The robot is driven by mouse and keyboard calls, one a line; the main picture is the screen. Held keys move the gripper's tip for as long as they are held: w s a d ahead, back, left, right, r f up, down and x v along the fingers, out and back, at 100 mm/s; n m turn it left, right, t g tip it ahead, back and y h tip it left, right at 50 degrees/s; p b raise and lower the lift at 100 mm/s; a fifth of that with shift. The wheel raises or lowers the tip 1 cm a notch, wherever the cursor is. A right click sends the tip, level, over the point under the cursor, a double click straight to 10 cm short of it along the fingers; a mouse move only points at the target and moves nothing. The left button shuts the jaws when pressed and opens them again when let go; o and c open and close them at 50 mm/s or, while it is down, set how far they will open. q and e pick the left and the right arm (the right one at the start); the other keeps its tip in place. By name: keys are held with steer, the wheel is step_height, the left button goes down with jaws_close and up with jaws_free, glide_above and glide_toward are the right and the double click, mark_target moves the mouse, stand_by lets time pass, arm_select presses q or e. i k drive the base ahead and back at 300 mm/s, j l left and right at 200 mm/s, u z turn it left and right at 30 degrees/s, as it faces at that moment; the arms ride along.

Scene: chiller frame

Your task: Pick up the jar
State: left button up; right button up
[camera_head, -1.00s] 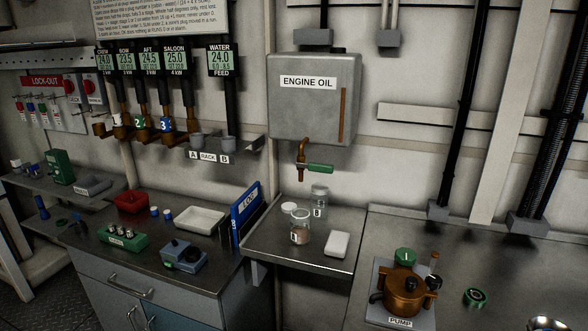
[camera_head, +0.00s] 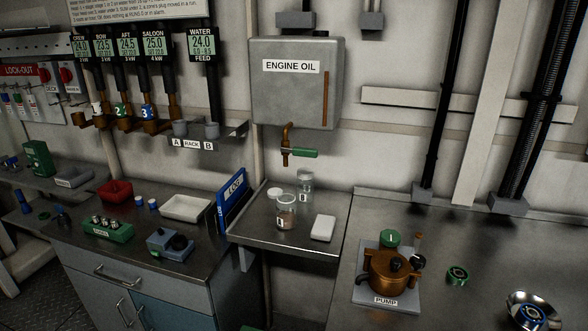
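Two clear glass jars stand upright on the small metal shelf (camera_head: 262,236) below the engine oil tank. The front jar (camera_head: 286,217) has a dark-marked label and something brownish low inside it. The rear jar (camera_head: 305,184) has a white label and looks empty. A white round lid or cap (camera_head: 274,194) shows just behind and left of the front jar. Neither of my grippers is in view.
The engine oil tank (camera_head: 296,95) hangs above the shelf, its tap with a green handle (camera_head: 303,153) just over the jars. A white block (camera_head: 323,228) lies right of them. A blue log binder (camera_head: 231,203) stands left. The copper pump (camera_head: 390,272) sits on the right bench.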

mark_target(285, 204)
steer(key=z, duration=1.5)
steer(key=j+u, duration=0.1)
steer(key=u, duration=0.4)
steer(key=j+u, duration=0.1)
steer(key=u, duration=0.9)
steer(key=i+j, duration=0.1)
steer(key=j, duration=0.2)
steer(key=i+j+z, duration=0.1)
steer(key=j, duration=0.25)
steer(key=i+j, duration=0.15)
steer(key=j, duration=0.15)
steer(key=i+j+z, duration=0.1)
steer(key=j, duration=0.25)
